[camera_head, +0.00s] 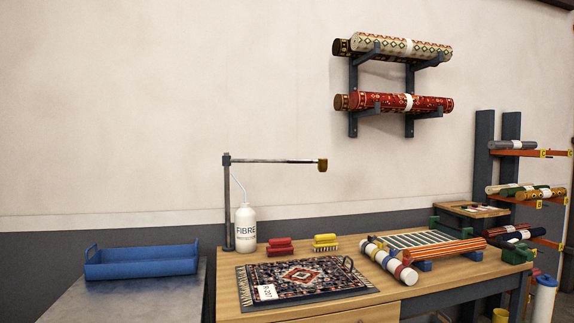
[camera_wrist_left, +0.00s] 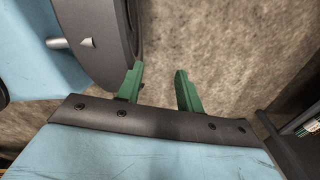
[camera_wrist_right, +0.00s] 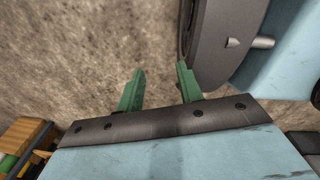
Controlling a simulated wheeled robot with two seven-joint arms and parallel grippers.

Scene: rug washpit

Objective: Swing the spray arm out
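The spray arm (camera_head: 275,161) is a thin dark horizontal bar on top of a dark upright post (camera_head: 227,205) at the back left of the wooden table. It points right, above the table, with a brass-coloured head (camera_head: 322,165) at its free end. No gripper shows in the head view. My left gripper (camera_wrist_left: 160,80) has green fingers, open and empty, over a rough grey-brown floor. My right gripper (camera_wrist_right: 159,80) is also open and empty, over the same kind of floor. Neither wrist view shows the spray arm.
A white bottle (camera_head: 246,226) stands close beside the post. Red and yellow brushes (camera_head: 325,242) and a patterned rug (camera_head: 298,281) lie on the table (camera_head: 232,300) below the arm. A blue tray (camera_head: 140,262) is at left. Rolled rugs rest on a wall rack (camera_head: 353,90), above right.

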